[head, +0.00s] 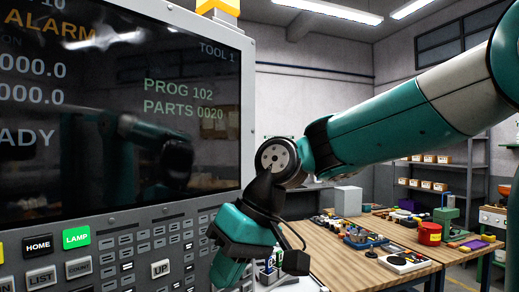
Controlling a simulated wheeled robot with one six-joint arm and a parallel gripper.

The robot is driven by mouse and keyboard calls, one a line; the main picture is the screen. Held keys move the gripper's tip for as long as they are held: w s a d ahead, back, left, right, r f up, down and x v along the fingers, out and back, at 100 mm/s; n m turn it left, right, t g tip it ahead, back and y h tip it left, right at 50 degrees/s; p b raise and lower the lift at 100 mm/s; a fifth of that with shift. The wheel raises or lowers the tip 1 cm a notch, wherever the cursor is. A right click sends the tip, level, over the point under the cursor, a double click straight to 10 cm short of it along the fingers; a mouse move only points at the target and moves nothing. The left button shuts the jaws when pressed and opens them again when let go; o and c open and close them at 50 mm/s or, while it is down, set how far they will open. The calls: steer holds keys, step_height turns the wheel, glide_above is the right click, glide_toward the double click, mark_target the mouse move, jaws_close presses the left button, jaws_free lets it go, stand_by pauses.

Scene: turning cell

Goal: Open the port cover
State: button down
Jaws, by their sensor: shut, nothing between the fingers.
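The machine's control panel (110,235) fills the left side of the head view, with a dark screen (120,110) above rows of keys. I cannot make out the port cover; the panel's lower right part is partly behind my gripper. My gripper (232,262) hangs down in front of the panel's right edge, below my teal arm. It is shut and holds nothing. Its fingertips are hard to make out, and I cannot tell whether it touches the panel.
To the right, a wooden workbench (340,268) carries a grey box (348,201), a red container (429,234) and several tools. Shelves (428,172) with boxes stand behind. There is open room between the panel and the bench.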

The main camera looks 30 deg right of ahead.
steer(key=w+d+r+m+t+h+p, duration=0.15)
steer(key=w+d+r+m+p, duration=0.25)
steer(key=d+r, duration=0.8)
steer(key=w+d+r+m+t+h+p, duration=0.1)
steer(key=w+d+r+m+t+p, duration=0.25)
steer(key=d+r, duration=0.8)
steer(key=w+a+f+g+b, duration=0.1)
steer(key=w+a+f, duration=0.2)
steer(key=w+f, duration=0.4)
steer(key=shift+w+f+b, duration=0.3)
steer(key=shift+f, duration=1.25)
steer(key=shift+h, duration=0.25)
steer(key=shift+a, duration=0.1)
